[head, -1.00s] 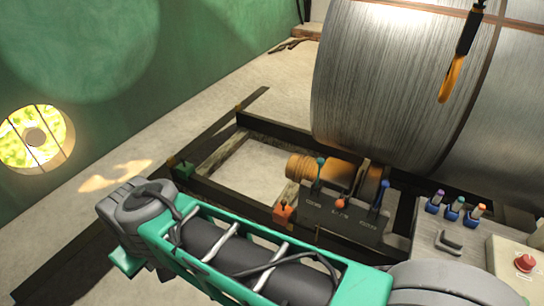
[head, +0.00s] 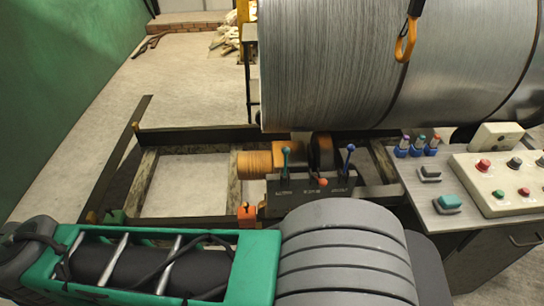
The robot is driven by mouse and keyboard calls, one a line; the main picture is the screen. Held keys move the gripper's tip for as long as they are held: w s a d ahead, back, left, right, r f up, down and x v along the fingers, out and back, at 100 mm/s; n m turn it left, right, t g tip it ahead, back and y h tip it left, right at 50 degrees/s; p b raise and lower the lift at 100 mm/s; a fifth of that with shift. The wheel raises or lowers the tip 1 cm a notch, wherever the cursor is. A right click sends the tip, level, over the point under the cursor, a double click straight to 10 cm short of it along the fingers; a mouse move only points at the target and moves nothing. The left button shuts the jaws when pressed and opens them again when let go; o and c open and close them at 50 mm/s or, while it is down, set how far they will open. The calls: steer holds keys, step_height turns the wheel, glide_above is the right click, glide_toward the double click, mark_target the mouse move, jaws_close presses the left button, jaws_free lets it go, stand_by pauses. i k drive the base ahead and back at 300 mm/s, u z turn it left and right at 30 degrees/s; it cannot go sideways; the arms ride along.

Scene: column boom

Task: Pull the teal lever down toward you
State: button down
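The teal lever (head: 286,158) stands upright with a round teal knob at the left end of a dark lever box (head: 310,194). An orange-red lever (head: 320,182) is in the middle of the box and tilts lower. A blue lever (head: 349,158) stands upright at the right. My green and grey arm crosses the bottom of the head view, just in front of the lever box. My gripper is out of the picture, so its fingers and its distance to the lever cannot be seen.
A large metal drum (head: 330,65) fills the back, with an orange hook (head: 405,45) hanging before it. A bench at the right carries a beige button panel (head: 500,178) and blue-based tools (head: 417,148). An orange block (head: 247,215) sits left of the box. Dark frame beams surround bare floor.

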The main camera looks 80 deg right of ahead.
mark_target(286, 151)
steer(key=z, duration=0.8)
steer(key=i, duration=1.1)
steer(key=z, duration=0.9)
